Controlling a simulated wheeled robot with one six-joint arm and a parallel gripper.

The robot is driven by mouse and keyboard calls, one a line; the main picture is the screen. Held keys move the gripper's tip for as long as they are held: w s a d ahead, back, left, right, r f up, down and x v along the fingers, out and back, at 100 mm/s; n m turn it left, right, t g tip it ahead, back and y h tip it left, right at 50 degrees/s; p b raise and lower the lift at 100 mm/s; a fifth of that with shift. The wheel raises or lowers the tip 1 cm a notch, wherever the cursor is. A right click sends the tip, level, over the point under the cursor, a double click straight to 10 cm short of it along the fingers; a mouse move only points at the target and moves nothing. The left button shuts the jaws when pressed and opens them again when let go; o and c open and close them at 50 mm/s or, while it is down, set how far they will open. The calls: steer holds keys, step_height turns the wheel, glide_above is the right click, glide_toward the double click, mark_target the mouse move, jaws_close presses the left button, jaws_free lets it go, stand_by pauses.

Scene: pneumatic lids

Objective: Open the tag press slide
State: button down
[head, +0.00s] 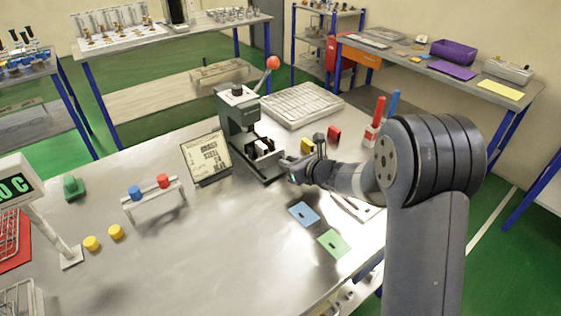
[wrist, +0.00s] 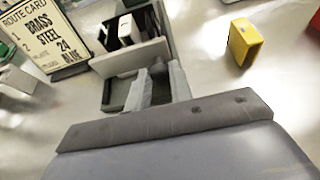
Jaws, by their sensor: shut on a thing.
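The tag press (head: 240,115) is a dark green machine with a red-knobbed lever (head: 272,63) raised to the upper right. Its slide (head: 264,150), with a pale block in it, shows at the press's foot. The gripped part is mostly hidden by the fingers.
A route card (head: 206,157) stands left of the press. A yellow block (head: 307,144) and a red block (head: 334,133) stand right of my gripper. Blue (head: 304,214) and green (head: 333,243) plates lie in front. A grey grid tray (head: 300,104) lies behind. The table's front middle is clear.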

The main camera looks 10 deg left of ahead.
steer(key=s+d+b, duration=0.1)
steer(key=s+d, duration=0.1)
steer(key=d, duration=0.1)
steer(key=shift+s+d, duration=0.1)
steer(key=shift+s, duration=0.3)
steer(key=c, duration=1.3)
jaws_free()
steer(key=shift+o, duration=0.2)
steer(key=v, duration=1)
steer(key=shift+s+d+r, duration=0.15)
steer(key=shift+s+d, duration=0.1)
